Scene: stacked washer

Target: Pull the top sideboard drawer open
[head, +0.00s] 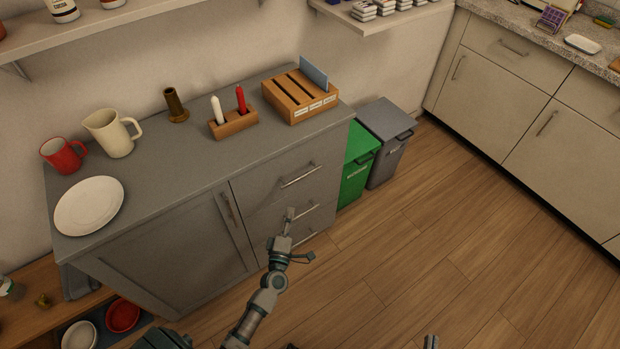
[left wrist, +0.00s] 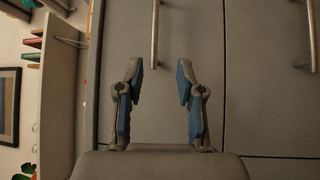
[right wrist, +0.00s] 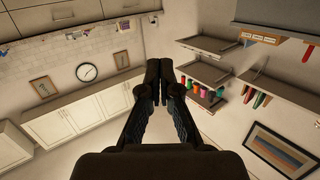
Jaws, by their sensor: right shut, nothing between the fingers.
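The grey sideboard (head: 190,258) stands against the wall, with a door on the left and a column of drawers on the right. The top drawer (head: 270,192) looks closed, and its bar handle (head: 298,175) is clear of any gripper. My left gripper (head: 298,236) is open and empty in front of the drawers, lower in the picture than that handle. In the left wrist view the open fingers (left wrist: 160,80) face a drawer front, and a bar handle (left wrist: 154,32) lies beyond the tips, in line with the gap. My right gripper (right wrist: 165,65) is shut and empty, away from the sideboard.
On the sideboard top are a white plate (head: 90,206), a red mug (head: 64,156), a cream jug (head: 112,133), a candle block (head: 233,124) and a slotted wooden box (head: 300,97). A green bin (head: 356,168) and a grey bin (head: 390,145) stand to the right. The floor in front is clear.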

